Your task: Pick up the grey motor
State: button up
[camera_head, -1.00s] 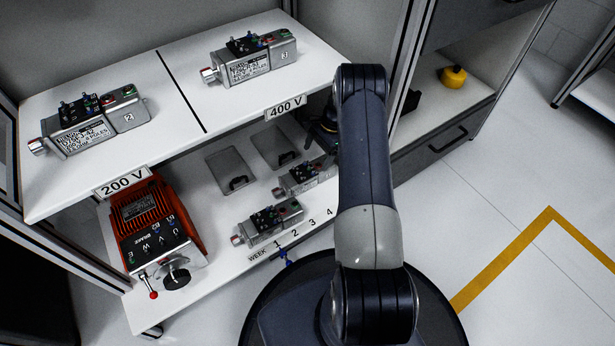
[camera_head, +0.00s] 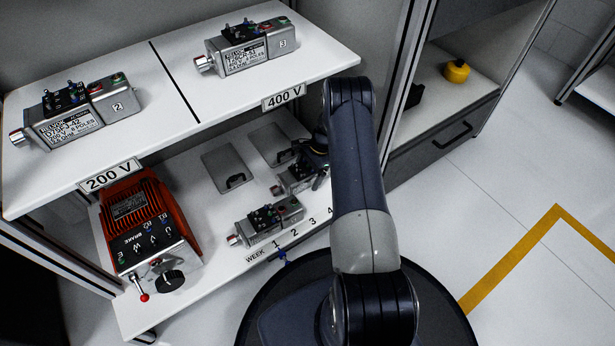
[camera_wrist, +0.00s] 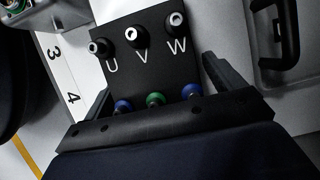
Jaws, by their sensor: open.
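Several grey motors are in view. Two are on the upper shelf: one marked 2 (camera_head: 77,112) on the left and one marked 3 (camera_head: 250,48) on the right. Two are on the lower shelf: a front one (camera_head: 265,219) near week mark 1, and a back one (camera_head: 297,181) partly covered by my arm and gripper. My gripper (camera_wrist: 155,76) is open. In the wrist view, its fingers stand on either side of a black terminal block (camera_wrist: 146,66) lettered U, V, W. Whether the fingers touch it is not clear.
A red-orange drive unit (camera_head: 137,215) with a red-tipped lever stands left on the lower shelf. Two grey plates with handles, one of them here (camera_head: 231,167), lie behind the lower motors. The upper shelf (camera_head: 335,58) overhangs the back of the lower one.

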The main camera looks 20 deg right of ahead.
jog(key=shift+c, duration=0.4)
jog(key=c, duration=1.4)
jog(key=shift+r, duration=0.1)
